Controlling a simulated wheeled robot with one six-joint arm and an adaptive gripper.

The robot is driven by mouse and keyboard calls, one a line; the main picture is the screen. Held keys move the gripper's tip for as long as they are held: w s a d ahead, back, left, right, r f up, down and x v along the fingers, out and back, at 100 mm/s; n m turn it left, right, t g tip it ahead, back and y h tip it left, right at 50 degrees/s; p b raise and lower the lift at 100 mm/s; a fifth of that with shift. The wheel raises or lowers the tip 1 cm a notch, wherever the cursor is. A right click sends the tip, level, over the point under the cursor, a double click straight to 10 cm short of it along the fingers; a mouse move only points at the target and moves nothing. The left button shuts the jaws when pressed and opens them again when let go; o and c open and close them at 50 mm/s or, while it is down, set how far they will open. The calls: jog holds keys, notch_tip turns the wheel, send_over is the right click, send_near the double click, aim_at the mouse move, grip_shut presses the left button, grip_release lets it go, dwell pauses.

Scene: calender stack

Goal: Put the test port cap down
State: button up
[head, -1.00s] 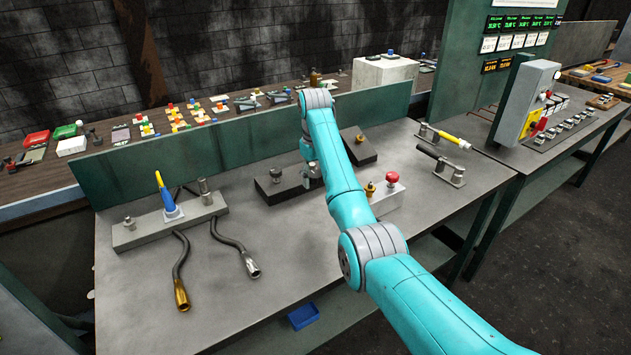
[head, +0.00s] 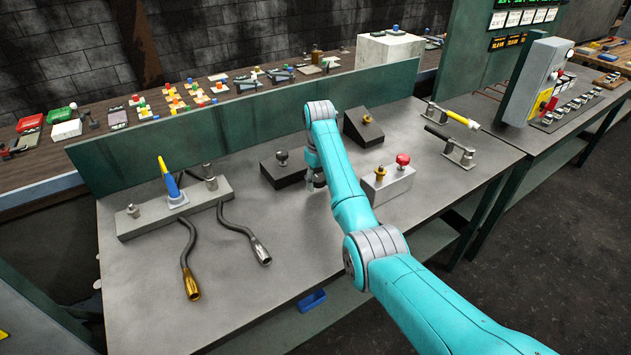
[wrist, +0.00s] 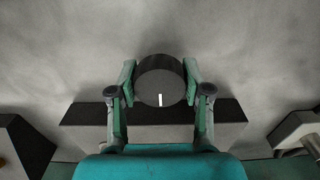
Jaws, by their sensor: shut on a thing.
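My gripper (wrist: 160,88) is shut on a round black cap (wrist: 159,72) with a short white mark on its face. The wrist view shows a finger pressed on each side of it, with grey tabletop beyond. In the head view my gripper (head: 318,180) points down just right of the dark block with a knob (head: 283,172), low over the table. The cap is mostly hidden there. I cannot tell whether it touches the table (head: 275,300).
A light grey block (head: 392,187) with a brass fitting and red knob stands right of my gripper. A dark sloped block (head: 362,130) is behind. A long grey bar (head: 150,215) with two hoses is at left. The table's front middle is clear.

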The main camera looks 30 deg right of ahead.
jog(key=shift+f, duration=0.2)
jog(key=shift+f, duration=0.6)
jog(key=o, duration=1.2)
